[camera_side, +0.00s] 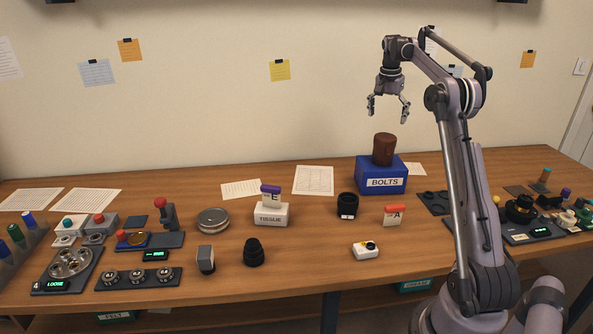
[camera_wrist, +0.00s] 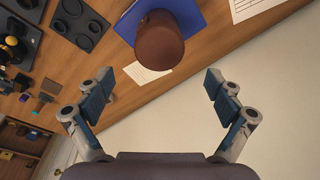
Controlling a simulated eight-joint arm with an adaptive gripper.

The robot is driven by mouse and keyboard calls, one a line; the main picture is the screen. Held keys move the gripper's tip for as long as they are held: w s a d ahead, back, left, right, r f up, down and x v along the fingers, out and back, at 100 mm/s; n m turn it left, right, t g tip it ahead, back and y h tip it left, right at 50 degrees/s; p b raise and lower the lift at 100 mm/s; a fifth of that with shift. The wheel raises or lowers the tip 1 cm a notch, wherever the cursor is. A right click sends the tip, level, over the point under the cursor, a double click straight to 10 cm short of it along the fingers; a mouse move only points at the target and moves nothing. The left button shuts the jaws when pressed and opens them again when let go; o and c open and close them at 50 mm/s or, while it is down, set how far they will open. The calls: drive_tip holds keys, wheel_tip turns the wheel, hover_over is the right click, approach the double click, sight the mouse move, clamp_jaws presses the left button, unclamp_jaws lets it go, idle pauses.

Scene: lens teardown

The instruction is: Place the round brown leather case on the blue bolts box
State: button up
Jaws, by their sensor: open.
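The round brown leather case (camera_side: 384,149) stands upright on top of the blue bolts box (camera_side: 382,182), which is labelled BOLTS. In the wrist view the brown case (camera_wrist: 159,42) shows at the top, with part of the blue box (camera_wrist: 190,20) around it. My gripper (camera_side: 387,110) is raised above the case and apart from it, its fingers spread and nothing between them. In the wrist view my gripper (camera_wrist: 160,84) is also open and empty, with the case beyond the fingertips.
A black lens barrel (camera_side: 347,205) and a red A tag (camera_side: 394,215) stand in front of the box. A tissue box (camera_side: 271,214) with an E block is to the left. A dark tray (camera_side: 433,203) lies to the right. Paper sheets lie near the wall.

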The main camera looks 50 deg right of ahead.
drive_tip(key=w+a+r+n+t, duration=0.1)
drive_tip(key=w+a+r+n, duration=0.15)
drive_tip(key=a, duration=0.65)
drive_tip(key=w+a+r+n+t, duration=0.1)
drive_tip(key=a+n, duration=0.2)
drive_tip(key=a, duration=0.6)
drive_tip(key=w+a+r+n+t, duration=0.1)
drive_tip(key=w+a+n, duration=0.15)
drive_tip(key=a, duration=0.65)
drive_tip(key=s+a+f+n+t, duration=0.1)
drive_tip(key=s+a+f+n, duration=0.2)
drive_tip(key=a, duration=0.5)
drive_tip(key=s+a+f+n+t+y, duration=0.1)
drive_tip(key=s+a+f+n, duration=0.2)
drive_tip(key=s+a, duration=0.3)
drive_tip(key=s+a+f+n+t, duration=0.2)
drive_tip(key=s+a+f+n, duration=0.2)
drive_tip(key=a, duration=0.5)
drive_tip(key=shift+s+a+f+y, duration=0.3)
drive_tip(key=shift+s+f+y, duration=0.1)
drive_tip(key=shift+f, duration=0.3)
drive_tip(key=shift+o, duration=0.2)
drive_tip(key=shift+w, duration=0.1)
